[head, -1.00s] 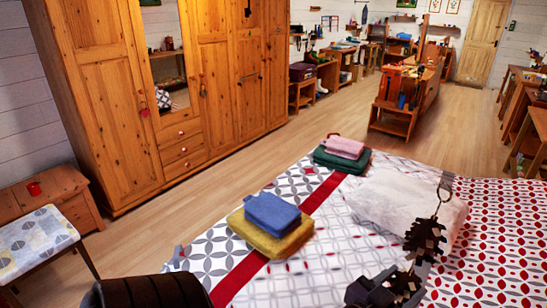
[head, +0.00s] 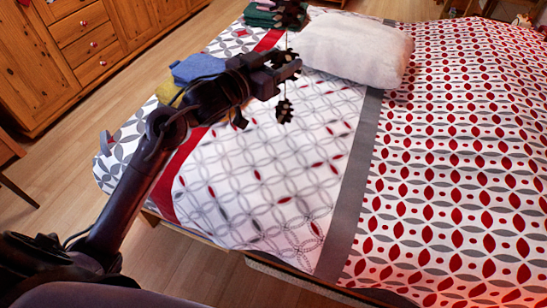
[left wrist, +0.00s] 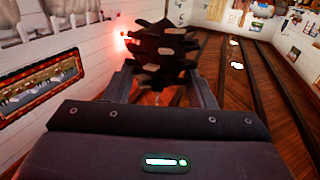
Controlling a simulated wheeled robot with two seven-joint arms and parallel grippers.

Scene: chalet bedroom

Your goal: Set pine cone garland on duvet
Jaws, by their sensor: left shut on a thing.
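The pine cone garland is a string of dark brown cones. In the head view one cone (head: 290,12) shows above my left gripper (head: 285,70) and another hangs below it. My left gripper is shut on the garland, over the bed. In the left wrist view a large dark cone (left wrist: 165,50) stands between the fingers and hides what lies behind it. The duvet (head: 290,190) is white with grey rings and red leaf shapes, with a grey band and a denser red pattern at right. My right gripper is not in view.
A white pillow or folded blanket (head: 355,48) lies on the bed behind the gripper. A blue folded cloth (head: 198,67) on a yellow one lies behind my left arm. Green cloth (head: 262,17) is at the back. The duvet's middle and right are clear. A wooden wardrobe (head: 85,45) stands at left.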

